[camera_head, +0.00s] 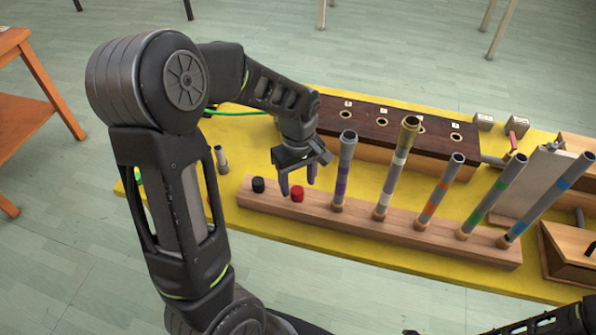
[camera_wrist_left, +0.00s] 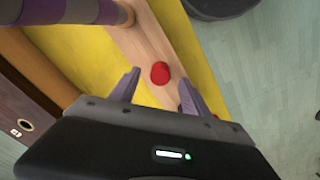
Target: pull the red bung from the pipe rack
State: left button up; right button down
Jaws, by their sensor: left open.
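The red bung (camera_head: 297,194) sits in the wooden pipe rack (camera_head: 350,222), near its left end, just right of a black bung (camera_head: 258,185). My left gripper (camera_head: 298,184) is open and empty, pointing down close above the red bung. In the left wrist view the red bung (camera_wrist_left: 160,72) lies between and beyond the two open fingers (camera_wrist_left: 158,92), with no contact seen. The rack also shows there (camera_wrist_left: 138,42). My right gripper is not clearly seen; only a dark part of my right arm shows at the bottom right of the head view.
Several tall grey pipes with coloured bands stand in the rack, the purple-banded one (camera_head: 343,172) closest to my gripper. A dark-topped box with holes (camera_head: 395,128) stands behind. The yellow tabletop (camera_head: 330,258) is clear in front of the rack. An orange stand (camera_head: 30,100) is at the far left.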

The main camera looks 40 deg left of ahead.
aim_at(298, 191)
pick_arm(q)
jog(key=shift+f, duration=1.9)
jog(key=shift+c, duration=0.5)
grip_shut()
jog(key=shift+r, duration=0.25)
jog(key=shift+r+p, duration=1.25)
jog(key=shift+r, duration=0.1)
jog(key=shift+r+p, duration=1.15)
jog(key=shift+r, duration=0.3)
